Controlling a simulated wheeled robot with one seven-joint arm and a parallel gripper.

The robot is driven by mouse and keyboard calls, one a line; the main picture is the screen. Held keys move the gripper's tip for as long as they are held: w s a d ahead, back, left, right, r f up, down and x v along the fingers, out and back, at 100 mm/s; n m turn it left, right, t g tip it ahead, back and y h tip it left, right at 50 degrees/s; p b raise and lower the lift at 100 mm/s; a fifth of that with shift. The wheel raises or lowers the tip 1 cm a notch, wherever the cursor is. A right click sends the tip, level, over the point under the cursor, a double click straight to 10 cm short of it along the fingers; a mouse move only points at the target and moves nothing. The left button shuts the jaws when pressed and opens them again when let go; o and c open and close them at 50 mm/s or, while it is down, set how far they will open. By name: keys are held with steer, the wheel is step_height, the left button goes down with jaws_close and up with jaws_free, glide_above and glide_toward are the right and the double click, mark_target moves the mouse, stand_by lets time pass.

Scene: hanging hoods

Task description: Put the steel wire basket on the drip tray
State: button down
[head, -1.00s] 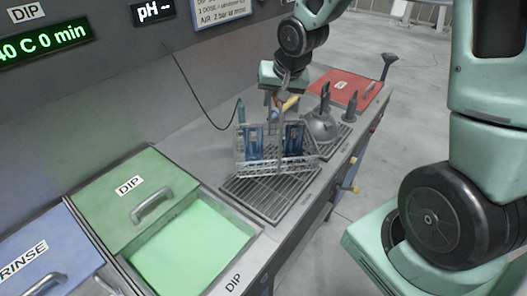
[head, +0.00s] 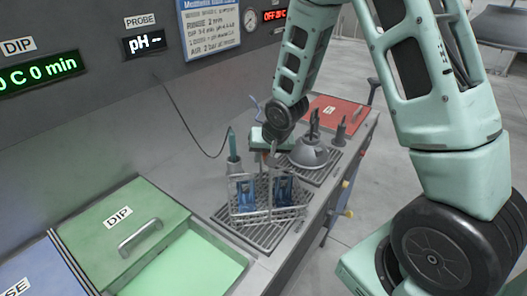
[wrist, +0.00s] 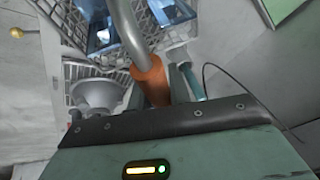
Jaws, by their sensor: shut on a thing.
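The steel wire basket (head: 268,212) is an open wire frame with blue pieces inside. It is upright over the slatted drip tray (head: 228,225) on the bench in the head view. I cannot tell whether its bottom touches the slats. My gripper (head: 268,150) is above the basket, shut on its tall handle. In the wrist view my gripper (wrist: 158,88) closes around the handle's orange grip, and the basket (wrist: 75,75) shows beyond it. The basket hides much of the tray.
Behind the basket stand a holder with a teal probe (head: 233,150) and a grey funnel-shaped piece (head: 309,152) on another rack. A red lid (head: 335,108) lies farther back. In front are a green lid (head: 115,235) and an open green dip tank (head: 195,268).

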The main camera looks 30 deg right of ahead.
steer(key=shift+f, duration=0.1)
steer(key=c, duration=1.3)
jaws_free()
steer(key=shift+r, duration=0.3)
steer(key=p+v, duration=0.2)
steer(key=v, duration=0.9)
steer(key=s+a+r+n+g, duration=0.2)
steer(key=s+a+n, duration=0.4)
steer(key=s+a, duration=0.4)
steer(key=s+a+r+n+g, duration=0.2)
steer(key=s+a+n, duration=0.4)
steer(key=s+a, duration=0.3)
steer(key=s+g, duration=0.1)
steer(key=s, duration=0.3)
steer(key=shift+s+a+r+n, duration=0.15)
steer(key=shift+s+a+n, duration=0.05)
steer(key=shift+a+n, duration=0.2)
